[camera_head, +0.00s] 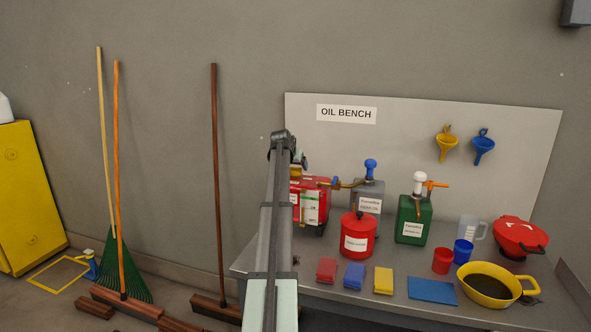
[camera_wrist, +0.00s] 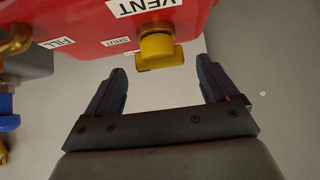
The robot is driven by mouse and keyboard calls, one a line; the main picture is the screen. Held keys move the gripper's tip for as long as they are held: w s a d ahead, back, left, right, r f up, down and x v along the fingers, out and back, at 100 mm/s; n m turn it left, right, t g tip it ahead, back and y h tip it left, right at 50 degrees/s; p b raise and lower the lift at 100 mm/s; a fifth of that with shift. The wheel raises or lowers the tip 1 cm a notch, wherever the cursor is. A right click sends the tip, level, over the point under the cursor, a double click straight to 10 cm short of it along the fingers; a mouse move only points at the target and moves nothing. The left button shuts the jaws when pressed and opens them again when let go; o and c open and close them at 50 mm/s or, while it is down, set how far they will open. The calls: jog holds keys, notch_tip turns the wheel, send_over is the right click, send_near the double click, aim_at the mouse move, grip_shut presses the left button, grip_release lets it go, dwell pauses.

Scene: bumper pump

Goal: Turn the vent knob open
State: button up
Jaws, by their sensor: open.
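The yellow vent knob (camera_wrist: 158,48) sticks out from the red can (camera_wrist: 88,22) in the wrist view, beside a white VENT label. A small label, which seems to read SHUT, sits left of the knob. My gripper (camera_wrist: 161,74) is open and empty. Its two dark fingertips lie to either side of the knob's near end in the picture, with gaps on both sides and no visible contact.
A brass spout by the FILL label (camera_wrist: 55,43) is left of the knob. A grey pump can (camera_head: 370,195), a round red can (camera_head: 357,240) and a green can (camera_head: 414,222) stand nearby. Sponges, cups and a yellow pan (camera_head: 488,301) occupy the bench front. A wall board (camera_head: 400,140) is behind.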

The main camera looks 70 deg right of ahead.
aim_at(295, 168)
jog(key=shift+x, duration=1.55)
jog(key=c, duration=1)
jog(key=shift+o, duration=0.2)
jog(key=shift+n, duration=0.3)
jog(key=n+t, duration=0.3)
jog(key=n, duration=0.1)
jog(key=shift+t+y, duration=0.4)
jog(key=n+t+y, duration=0.2)
jog(key=n+t, duration=0.1)
jog(key=n, duration=0.2)
jog(key=shift+n+y, duration=0.3)
